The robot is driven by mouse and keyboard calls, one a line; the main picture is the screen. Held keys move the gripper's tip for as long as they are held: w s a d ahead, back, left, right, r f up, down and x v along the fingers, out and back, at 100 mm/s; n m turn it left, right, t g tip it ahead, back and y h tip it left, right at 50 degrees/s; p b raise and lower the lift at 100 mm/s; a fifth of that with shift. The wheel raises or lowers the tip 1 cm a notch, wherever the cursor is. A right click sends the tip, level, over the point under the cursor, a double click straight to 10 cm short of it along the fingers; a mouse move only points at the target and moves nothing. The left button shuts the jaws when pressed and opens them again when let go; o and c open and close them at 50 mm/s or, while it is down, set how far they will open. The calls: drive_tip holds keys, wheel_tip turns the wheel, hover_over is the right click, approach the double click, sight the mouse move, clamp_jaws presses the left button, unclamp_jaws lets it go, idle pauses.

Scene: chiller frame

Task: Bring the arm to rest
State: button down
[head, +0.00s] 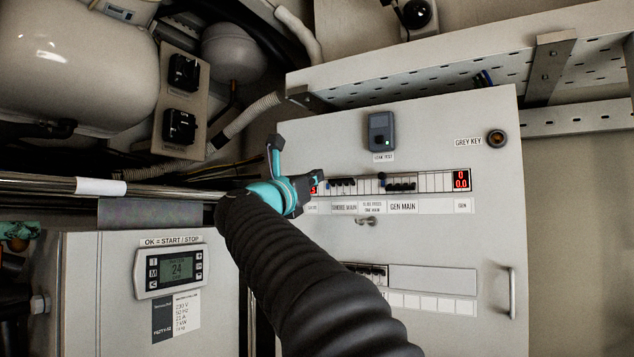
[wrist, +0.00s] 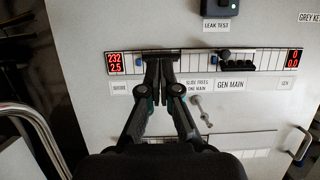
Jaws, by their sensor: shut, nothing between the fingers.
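My gripper (wrist: 160,62) is shut and empty in the wrist view. Its fingertips overlap the left part of the breaker row (wrist: 262,62); whether they touch it, I cannot tell. They hide part of the row and most of the label below it. In the head view my gripper (head: 318,178) is at the row's left end, in front of the white cabinet door (head: 440,270). My arm, in a black ribbed sleeve, reaches up to it from the bottom. The left red display (wrist: 115,63) reads 232 and 2.5. The right one (wrist: 293,58) reads 0 and 0.0.
A leak test box (head: 381,132) and a grey key switch (head: 496,138) are on the door above the row. A door handle (head: 512,292) sticks out at right. A metal rail (head: 160,188) and a controller unit (head: 170,268) stand left of my arm.

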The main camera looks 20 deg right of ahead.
idle(0.5)
drive_tip(key=w+a+f+n+t+y, duration=0.35)
drive_tip(key=a+n+y, duration=0.25)
drive_tip(key=n, duration=0.4)
drive_tip(key=w+a+f+n+t+y, duration=0.35)
drive_tip(key=w+a+n+y, duration=0.2)
drive_tip(key=n, duration=0.45)
drive_tip(key=s+a+f+n+g+y, duration=0.3)
drive_tip(key=a+f+n+y, duration=0.15)
drive_tip(key=f+n, duration=0.4)
drive_tip(key=s+a+f+n+g+y, duration=0.25)
drive_tip(key=f+n+y, duration=0.25)
drive_tip(key=f+n, duration=0.35)
drive_tip(key=s+f+n+g, duration=0.6)
drive_tip(key=s+f, duration=0.8)
drive_tip(key=f, duration=0.3)
drive_tip(key=s+d+f+n+g+h, duration=0.1)
drive_tip(key=s+d+f, duration=0.2)
drive_tip(key=s, duration=0.4)
drive_tip(key=s+d+f+n+g+h, duration=0.1)
drive_tip(key=s+d+f, duration=0.2)
drive_tip(key=s+f, duration=0.2)
drive_tip(key=s+d+f+n+g+h, duration=0.1)
drive_tip(key=s+d+f+h, duration=0.1)
drive_tip(key=s, duration=0.8)
drive_tip(key=shift+s+d+f+g, duration=0.2)
drive_tip(key=shift+d+f+g, duration=0.15)
drive_tip(key=shift+d+f, duration=0.6)
